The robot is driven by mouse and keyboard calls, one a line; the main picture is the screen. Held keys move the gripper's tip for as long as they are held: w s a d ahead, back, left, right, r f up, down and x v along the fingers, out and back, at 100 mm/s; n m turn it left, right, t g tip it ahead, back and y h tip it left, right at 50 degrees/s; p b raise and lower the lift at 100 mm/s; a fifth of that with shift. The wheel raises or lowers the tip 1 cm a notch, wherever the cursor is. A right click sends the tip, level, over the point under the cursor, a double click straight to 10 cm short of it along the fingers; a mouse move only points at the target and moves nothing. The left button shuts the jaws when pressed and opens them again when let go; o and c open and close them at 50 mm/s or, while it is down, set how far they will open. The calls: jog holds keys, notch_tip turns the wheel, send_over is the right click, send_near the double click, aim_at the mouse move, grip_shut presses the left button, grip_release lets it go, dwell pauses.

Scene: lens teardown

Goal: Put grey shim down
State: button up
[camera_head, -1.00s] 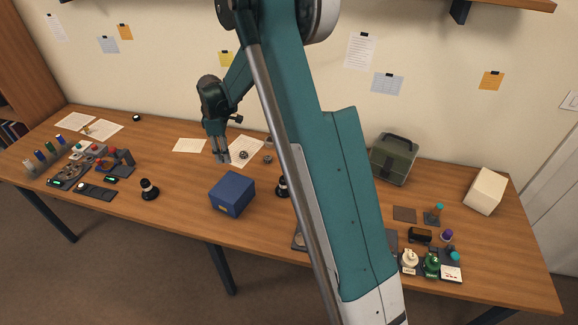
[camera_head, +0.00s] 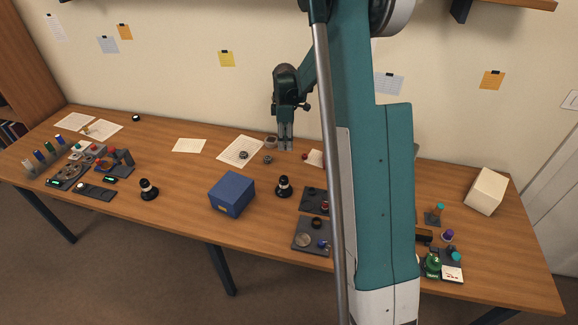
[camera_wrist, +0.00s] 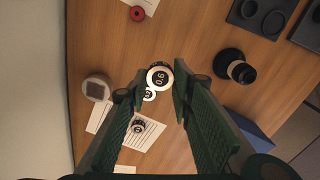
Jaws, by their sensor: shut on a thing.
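In the wrist view, a small round disc marked 0.6 (camera_wrist: 158,77), with a dark face and a pale rim, sits between my fingertips; I take it as the grey shim. My gripper (camera_wrist: 158,84) is shut on it. In the head view my gripper (camera_head: 285,147) points down over the back of the desk, and the shim cannot be made out there. A second marked disc (camera_wrist: 149,94) shows partly behind the held one. The gap between the shim and the desk cannot be told.
A round pale-rimmed jar (camera_wrist: 97,87) stands close by at the back. A red ring (camera_wrist: 137,13) lies by another paper. A black lens piece (camera_head: 284,186), a blue box (camera_head: 232,193) and dark trays (camera_head: 310,234) stand nearer the front. Bare wood lies between.

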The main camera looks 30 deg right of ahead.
jog(key=shift+s+d, duration=0.25)
jog(key=shift+d, duration=0.3)
jog(key=shift+f, duration=0.1)
send_over(288, 165)
jog(key=shift+d+f+b, duration=0.15)
jog(key=shift+f+b, duration=0.2)
jog(key=shift+f, duration=2.7)
jog(key=shift+f, duration=1.85)
jog(key=shift+f+b, duration=0.2)
jog(key=shift+b, duration=0.2)
jog(key=o, duration=0.9)
jog(key=shift+r, duration=0.15)
